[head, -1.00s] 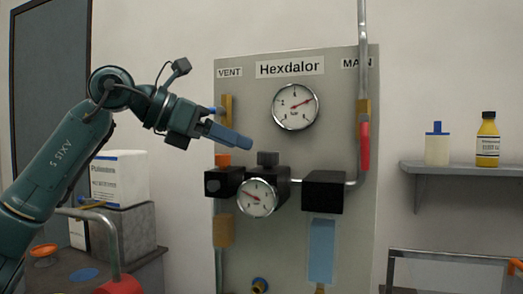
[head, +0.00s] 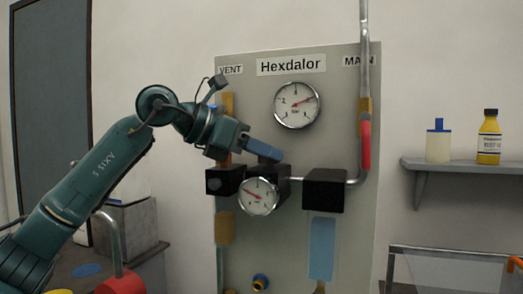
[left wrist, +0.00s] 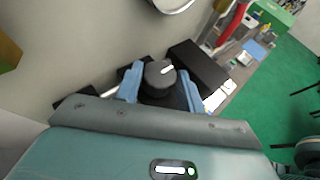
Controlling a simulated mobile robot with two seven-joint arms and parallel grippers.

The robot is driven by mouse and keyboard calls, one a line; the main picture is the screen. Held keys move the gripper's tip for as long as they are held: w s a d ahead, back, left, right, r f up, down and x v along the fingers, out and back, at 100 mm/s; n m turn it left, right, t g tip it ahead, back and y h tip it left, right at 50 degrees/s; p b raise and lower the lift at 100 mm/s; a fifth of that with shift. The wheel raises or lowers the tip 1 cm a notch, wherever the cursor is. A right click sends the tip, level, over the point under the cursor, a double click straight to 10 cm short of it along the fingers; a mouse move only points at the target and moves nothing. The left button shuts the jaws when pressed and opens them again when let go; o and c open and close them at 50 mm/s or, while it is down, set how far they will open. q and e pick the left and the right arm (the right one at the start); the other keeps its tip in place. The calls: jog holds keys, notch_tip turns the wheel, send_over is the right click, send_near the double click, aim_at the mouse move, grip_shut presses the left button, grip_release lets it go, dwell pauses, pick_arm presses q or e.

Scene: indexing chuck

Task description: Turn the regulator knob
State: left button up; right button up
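The regulator knob (left wrist: 160,75) is dark grey and round with a white mark on top, seen in the left wrist view. In the head view my left gripper mostly hides it, above the black regulator body (head: 283,190). My left gripper (head: 265,152) points down toward the knob from the upper left. In the left wrist view the blue fingers of this gripper (left wrist: 160,82) are spread, one on each side of the knob, with narrow gaps seeming to show between them and it. A small round gauge (head: 258,196) is on the front of the regulator. My right gripper is not in view.
The grey Hexdalor panel (head: 345,75) carries a larger gauge (head: 297,105) above the knob. A vertical pipe with a red lever handle (head: 365,145) runs on the right. A black block (head: 324,190) sits right of the regulator. A shelf (head: 455,166) holds two bottles.

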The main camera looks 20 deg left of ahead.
pick_arm(q)
jog(key=c, duration=0.5)
jog(key=shift+s+d+f+n+t+y+b, duration=0.1)
jog(key=shift+d+f+n+t+y+b, duration=0.05)
jog(key=shift+n+t+y+b, duration=0.75)
jog(key=shift+c, duration=0.2)
jog(key=shift+n+y+b, duration=0.35)
jog(key=shift+n+y, duration=0.05)
jog(key=shift+n, duration=0.2)
jog(key=shift+n+t+y, duration=0.4)
jog(key=shift+t, duration=0.1)
jog(key=o, duration=1)
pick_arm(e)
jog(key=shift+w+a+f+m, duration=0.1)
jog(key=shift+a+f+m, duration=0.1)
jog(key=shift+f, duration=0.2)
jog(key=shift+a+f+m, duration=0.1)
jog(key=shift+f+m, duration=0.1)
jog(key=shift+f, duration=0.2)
pick_arm(q)
jog(key=shift+r, duration=0.2)
